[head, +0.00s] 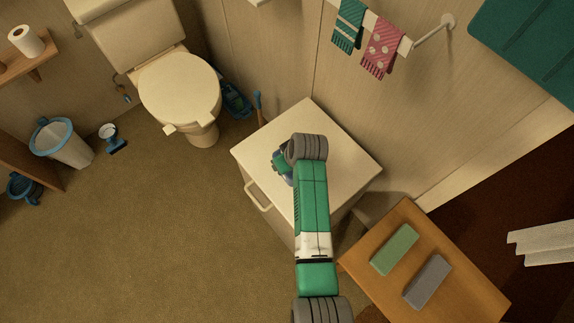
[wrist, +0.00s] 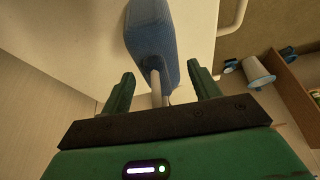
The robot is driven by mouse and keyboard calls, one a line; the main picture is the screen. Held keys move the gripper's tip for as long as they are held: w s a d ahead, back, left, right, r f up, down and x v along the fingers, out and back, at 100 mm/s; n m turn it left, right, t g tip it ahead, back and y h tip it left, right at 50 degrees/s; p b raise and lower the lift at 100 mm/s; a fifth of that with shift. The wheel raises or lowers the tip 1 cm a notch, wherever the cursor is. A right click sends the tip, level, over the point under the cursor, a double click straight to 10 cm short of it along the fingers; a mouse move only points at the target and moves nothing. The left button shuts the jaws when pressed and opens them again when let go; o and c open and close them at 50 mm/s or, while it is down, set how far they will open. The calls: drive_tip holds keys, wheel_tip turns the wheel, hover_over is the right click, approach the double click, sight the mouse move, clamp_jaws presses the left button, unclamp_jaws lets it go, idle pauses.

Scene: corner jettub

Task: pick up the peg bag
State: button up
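The peg bag appears to be the blue, soft-looking item (wrist: 152,35) in the wrist view, on the pale cabinet top, with a thin whitish hook or handle (wrist: 155,82) pointing towards my gripper. My gripper (wrist: 160,70) is open, with one green finger on each side of that pale part and a visible gap on both sides. In the head view my gripper (head: 280,160) is over the white cabinet (head: 335,155). My own wrist covers most of the bag there; only a small bluish patch shows beside the gripper.
A toilet (head: 180,90) stands left of the cabinet. A wooden table (head: 450,262) to the right holds a green block (head: 395,250) and a grey block (head: 428,282). Towels (head: 382,48) hang on a wall rail. A bin (head: 62,142) stands far left.

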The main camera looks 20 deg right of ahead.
drive_tip(key=c, duration=1.1)
drive_tip(key=shift+r, duration=0.6)
wheel_tip(320, 180, up, 2)
drive_tip(key=shift+r, duration=0.25)
drive_tip(key=s+a, duration=0.2)
drive_tip(key=s, duration=0.6)
drive_tip(key=s+a+r, duration=0.1)
drive_tip(key=s, duration=0.6)
drive_tip(key=shift+s+a+r+b, duration=0.15)
drive_tip(key=shift+s+a+b, duration=0.2)
drive_tip(key=shift+b, duration=0.05)
